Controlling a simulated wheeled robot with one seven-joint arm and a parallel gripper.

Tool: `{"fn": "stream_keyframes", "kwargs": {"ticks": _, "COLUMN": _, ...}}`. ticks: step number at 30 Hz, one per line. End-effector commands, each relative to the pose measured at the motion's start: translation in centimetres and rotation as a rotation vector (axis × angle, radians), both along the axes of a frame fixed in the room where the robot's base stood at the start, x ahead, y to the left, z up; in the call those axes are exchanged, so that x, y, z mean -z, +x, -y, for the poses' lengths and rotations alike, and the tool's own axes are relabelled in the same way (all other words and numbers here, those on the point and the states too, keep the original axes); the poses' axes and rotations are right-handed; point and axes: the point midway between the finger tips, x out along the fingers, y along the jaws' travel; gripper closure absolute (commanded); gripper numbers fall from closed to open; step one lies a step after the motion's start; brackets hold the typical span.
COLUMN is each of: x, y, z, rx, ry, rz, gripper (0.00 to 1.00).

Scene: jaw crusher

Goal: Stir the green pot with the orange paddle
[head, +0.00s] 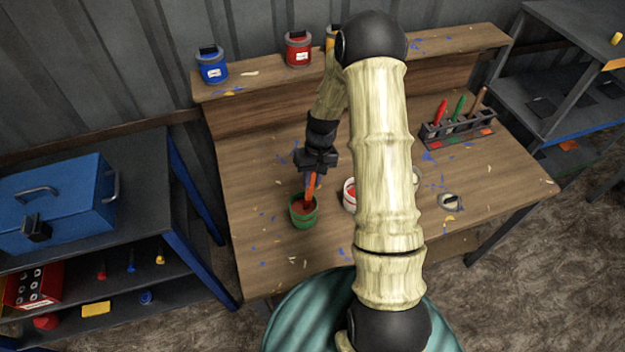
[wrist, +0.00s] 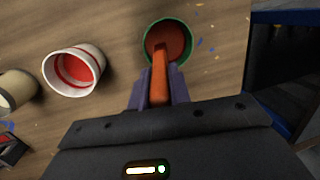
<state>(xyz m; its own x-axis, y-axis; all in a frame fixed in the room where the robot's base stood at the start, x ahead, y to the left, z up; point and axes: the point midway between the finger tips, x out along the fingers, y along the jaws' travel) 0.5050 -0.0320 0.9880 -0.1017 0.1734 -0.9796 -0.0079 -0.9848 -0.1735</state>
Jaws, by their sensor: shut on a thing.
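The green pot (head: 303,212) stands upright on the left part of the wooden bench and holds reddish-brown contents. It also shows in the wrist view (wrist: 185,34). The orange paddle (head: 310,187) is held by my gripper (head: 314,164), whose fingers are shut on it. The paddle points down, and its lower end is inside the pot's mouth in both views. In the wrist view, the paddle (wrist: 160,78) runs between the purple fingers toward the contents. Its very tip is hard to tell from the contents.
A white pot with red contents (wrist: 75,72) stands beside the green pot, with a cream-coloured pot (wrist: 17,90) beyond it. A rack (head: 457,133) with coloured tools stands at the right of the bench. Blue (head: 212,67) and red (head: 298,50) cans sit on the back ledge.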

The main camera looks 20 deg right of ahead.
Motion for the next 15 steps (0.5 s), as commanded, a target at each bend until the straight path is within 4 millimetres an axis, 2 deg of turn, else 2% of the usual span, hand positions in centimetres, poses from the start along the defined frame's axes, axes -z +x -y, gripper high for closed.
{"fn": "stream_keyframes", "kwargs": {"ticks": 5, "x": -0.03, "y": 0.02, "z": -0.69, "rx": 0.0, "ry": -0.001, "rz": 0.001, "gripper": 1.0}}
{"fn": "stream_keyframes", "kwargs": {"ticks": 15, "x": -0.16, "y": 0.03, "z": -0.69, "rx": 0.001, "ry": -0.001, "rz": 0.001, "gripper": 1.0}}
